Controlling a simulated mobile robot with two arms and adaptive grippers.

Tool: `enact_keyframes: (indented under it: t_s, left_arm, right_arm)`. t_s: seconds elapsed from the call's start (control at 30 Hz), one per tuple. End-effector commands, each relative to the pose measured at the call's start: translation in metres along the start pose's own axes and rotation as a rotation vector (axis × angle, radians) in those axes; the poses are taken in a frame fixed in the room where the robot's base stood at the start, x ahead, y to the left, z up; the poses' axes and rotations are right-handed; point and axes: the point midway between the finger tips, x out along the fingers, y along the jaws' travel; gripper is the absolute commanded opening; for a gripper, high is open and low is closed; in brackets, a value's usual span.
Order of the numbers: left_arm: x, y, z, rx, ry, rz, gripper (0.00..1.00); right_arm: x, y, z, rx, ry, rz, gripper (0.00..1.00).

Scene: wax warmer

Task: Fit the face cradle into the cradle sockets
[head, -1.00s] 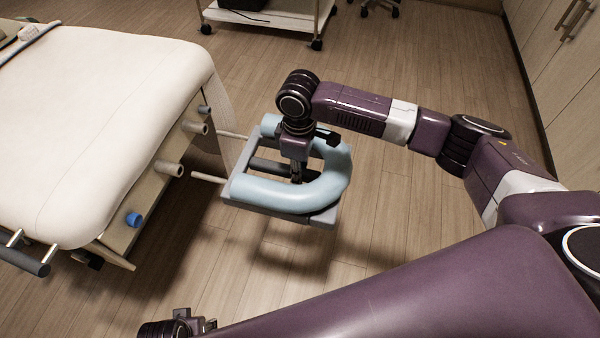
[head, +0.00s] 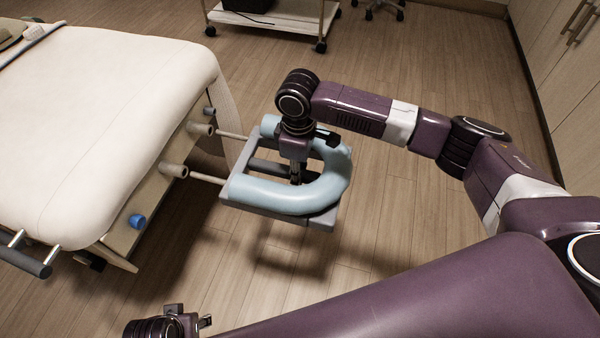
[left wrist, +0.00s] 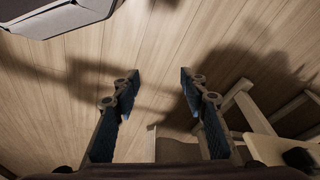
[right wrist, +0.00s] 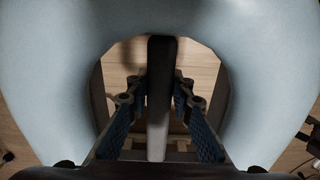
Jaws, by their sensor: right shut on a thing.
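The face cradle (head: 285,195) is a light blue U-shaped pad on a grey frame, held above the floor at the end of the cream table (head: 95,110). Its two pale rods point left at the cradle sockets, the far socket (head: 201,129) and the near socket (head: 173,170). The rod tips look at or very near the socket mouths; I cannot tell if they are inside. My right gripper (head: 296,178) is shut on the cradle's dark middle bar, seen in the right wrist view (right wrist: 158,100). My left gripper (left wrist: 160,85) is open and empty, low at the front left.
A blue knob (head: 137,221) sits on the table's end panel below the near socket. A metal bar with a dark grip (head: 30,262) juts out at the table's near corner. A white trolley (head: 275,20) stands at the back. Cabinets line the right; open floor surrounds the cradle.

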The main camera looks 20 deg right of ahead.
Motion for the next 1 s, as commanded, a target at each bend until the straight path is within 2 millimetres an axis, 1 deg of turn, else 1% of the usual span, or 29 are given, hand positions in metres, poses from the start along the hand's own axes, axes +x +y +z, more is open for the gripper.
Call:
enact_keyframes:
  t_s: [0.13,0.4,0.53,1.0]
  left_arm:
    - [0.009,0.0,0.006,0.001,-0.014,0.0,0.4]
    - [0.019,0.001,0.002,0.006,-0.003,0.001,0.4]
    - [0.024,0.001,0.004,0.006,-0.004,0.001,0.4]
    - [0.044,0.004,0.021,0.006,-0.027,0.005,0.4]
  right_arm:
    - [-0.002,0.001,-0.006,0.0,0.003,0.001,0.0]
    - [-0.002,0.001,-0.015,0.001,0.002,0.001,0.0]
    - [-0.002,0.0,-0.021,0.0,0.003,0.002,0.0]
    - [-0.002,0.001,-0.043,0.0,0.004,0.001,0.0]
